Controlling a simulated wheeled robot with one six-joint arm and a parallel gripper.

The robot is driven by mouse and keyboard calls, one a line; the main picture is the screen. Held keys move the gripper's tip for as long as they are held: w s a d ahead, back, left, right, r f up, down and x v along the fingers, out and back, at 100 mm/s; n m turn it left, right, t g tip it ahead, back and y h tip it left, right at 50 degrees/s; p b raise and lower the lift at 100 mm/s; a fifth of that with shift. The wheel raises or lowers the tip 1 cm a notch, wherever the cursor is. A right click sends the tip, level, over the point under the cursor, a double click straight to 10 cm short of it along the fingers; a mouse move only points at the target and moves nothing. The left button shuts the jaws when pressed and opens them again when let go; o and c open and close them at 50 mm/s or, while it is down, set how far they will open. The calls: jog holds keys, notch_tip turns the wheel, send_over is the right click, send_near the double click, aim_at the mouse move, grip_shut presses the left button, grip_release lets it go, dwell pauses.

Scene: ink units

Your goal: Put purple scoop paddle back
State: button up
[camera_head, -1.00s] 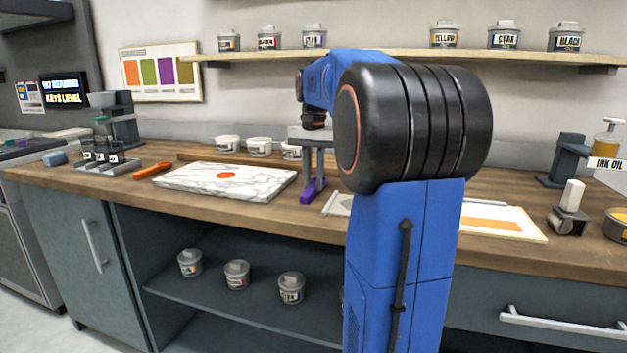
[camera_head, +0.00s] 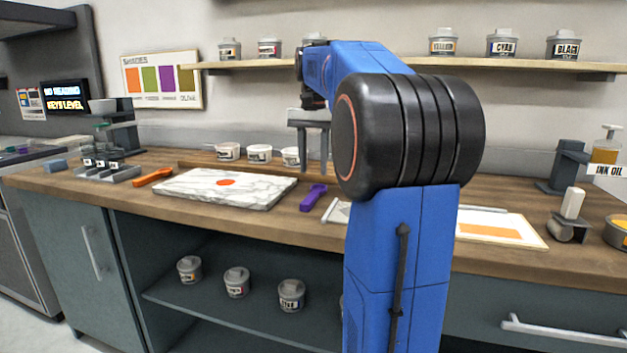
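The purple scoop paddle (camera_head: 313,197) lies on the wooden counter, just right of the marble slab (camera_head: 190,193). My gripper (camera_head: 315,168) hangs above and slightly behind the paddle in the picture, pointing down. Its two grey fingers are apart with nothing visible between them, and they look clear of the paddle. A grey slotted holder (camera_head: 122,177) stands at the left of the counter. An orange scoop paddle (camera_head: 153,177) lies between that holder and the slab.
Several white tubs, one of them here (camera_head: 259,154), stand behind the slab. An orange-red ink spot (camera_head: 226,182) is on the slab. A print sheet (camera_head: 500,230) lies right of my arm, which hides part of the counter. Labelled cans line the wall shelf (camera_head: 510,63).

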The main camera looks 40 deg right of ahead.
jog(key=shift+r, duration=2.55)
